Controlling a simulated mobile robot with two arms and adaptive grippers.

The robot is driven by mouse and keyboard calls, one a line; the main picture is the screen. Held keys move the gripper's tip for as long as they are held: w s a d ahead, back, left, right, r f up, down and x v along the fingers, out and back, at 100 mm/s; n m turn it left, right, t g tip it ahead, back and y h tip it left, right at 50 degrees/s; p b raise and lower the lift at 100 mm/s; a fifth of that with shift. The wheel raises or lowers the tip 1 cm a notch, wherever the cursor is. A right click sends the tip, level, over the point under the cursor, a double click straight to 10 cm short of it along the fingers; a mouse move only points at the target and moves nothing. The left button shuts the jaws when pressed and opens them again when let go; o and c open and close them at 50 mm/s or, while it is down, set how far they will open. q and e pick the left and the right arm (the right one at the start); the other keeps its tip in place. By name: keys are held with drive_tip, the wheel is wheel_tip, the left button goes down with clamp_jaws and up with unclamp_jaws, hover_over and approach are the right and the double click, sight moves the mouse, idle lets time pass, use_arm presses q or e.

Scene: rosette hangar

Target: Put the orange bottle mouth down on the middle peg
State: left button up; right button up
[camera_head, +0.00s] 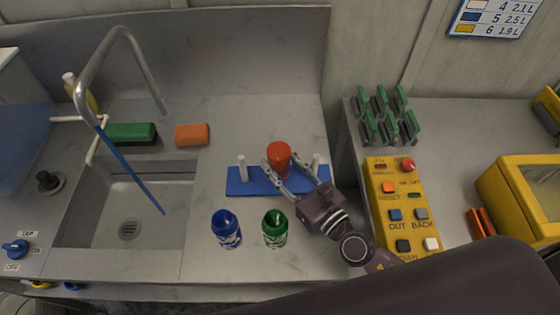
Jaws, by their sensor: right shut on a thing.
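The orange bottle (278,155) is in the head view, over the middle of the blue peg rack (236,188). Its flat, plain end faces up, so it looks mouth down. My right gripper (279,168) is shut on it, with a finger on each side. A white left peg (242,168) and a white right peg (315,164) stand bare on the rack. The middle peg is hidden behind the bottle and fingers. I cannot tell whether the bottle is around it or above it. My left gripper is not in view.
A blue bottle (227,229) and a green bottle (275,228) stand upright in front of the rack. The sink (125,215) with its tall tap (128,34) is at left. A yellow button panel (396,205) is at right. The counter behind the rack is clear.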

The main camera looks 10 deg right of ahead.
drive_tip(key=shift+f+b, duration=0.4)
drive_tip(key=shift+f, duration=0.05)
drive_tip(key=o, duration=1.1)
drive_tip(key=v, duration=1.2)
